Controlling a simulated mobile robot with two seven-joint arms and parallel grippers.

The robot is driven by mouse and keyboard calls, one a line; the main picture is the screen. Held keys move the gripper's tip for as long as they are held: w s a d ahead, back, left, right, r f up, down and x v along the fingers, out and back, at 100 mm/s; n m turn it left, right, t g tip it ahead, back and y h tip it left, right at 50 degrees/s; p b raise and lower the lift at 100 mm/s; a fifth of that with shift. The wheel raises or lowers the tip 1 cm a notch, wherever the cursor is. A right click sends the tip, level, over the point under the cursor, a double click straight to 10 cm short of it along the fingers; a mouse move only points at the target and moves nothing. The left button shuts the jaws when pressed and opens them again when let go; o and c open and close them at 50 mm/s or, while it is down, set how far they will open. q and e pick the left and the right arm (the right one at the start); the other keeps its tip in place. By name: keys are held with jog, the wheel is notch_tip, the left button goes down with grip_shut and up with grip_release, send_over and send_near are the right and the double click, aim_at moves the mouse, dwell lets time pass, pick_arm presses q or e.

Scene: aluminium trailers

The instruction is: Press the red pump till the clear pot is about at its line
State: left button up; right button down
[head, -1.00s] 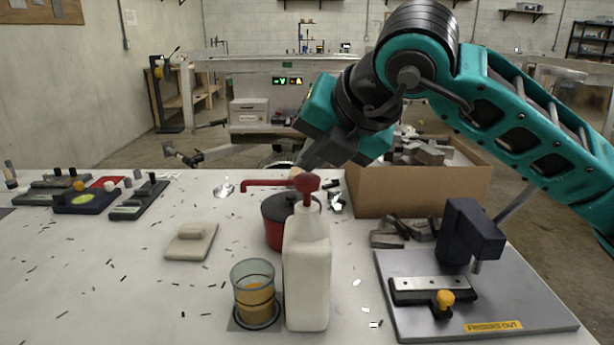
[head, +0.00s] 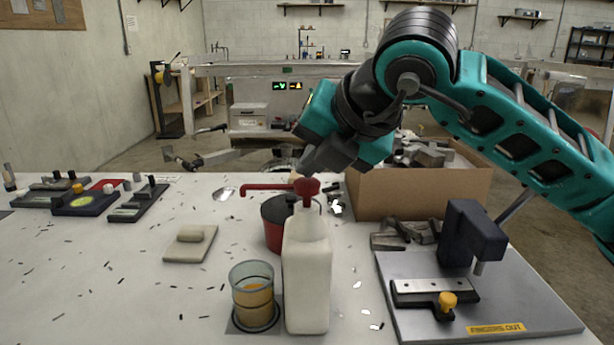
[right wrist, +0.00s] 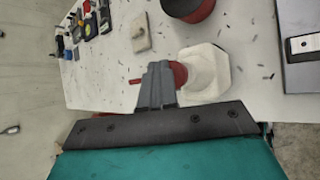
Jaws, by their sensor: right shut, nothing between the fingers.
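The white pump bottle (head: 307,270) stands upright on the table, its red pump head (head: 306,187) on top and the red spout (head: 262,187) pointing left. The clear pot (head: 252,275) stands left of it on a dark square mat, part filled with amber liquid; which mark is its line, I cannot tell clearly. My right gripper (head: 312,166) is shut and empty, fingertips just above or on the pump head; contact is unclear. In the right wrist view its fingers (right wrist: 158,85) overlap the red head (right wrist: 180,74) beside the white bottle (right wrist: 207,74). My left gripper is out of view.
A red round container (head: 272,232) stands close behind the bottle. A grey plate with a dark press (head: 472,232) is at right, a cardboard box (head: 420,193) of metal scrap behind. A beige block (head: 190,244) lies left.

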jog(key=shift+f+b, duration=0.45)
jog(key=shift+f, duration=0.2)
jog(key=shift+r, duration=0.1)
dwell(0.3)
jog(key=shift+r+p, duration=0.8)
jog(key=shift+r, duration=0.65)
jog(key=shift+r, duration=0.1)
notch_tip(320, 180, up, 5)
jog(key=shift+f+p, duration=0.1)
jog(key=shift+p, duration=1.1)
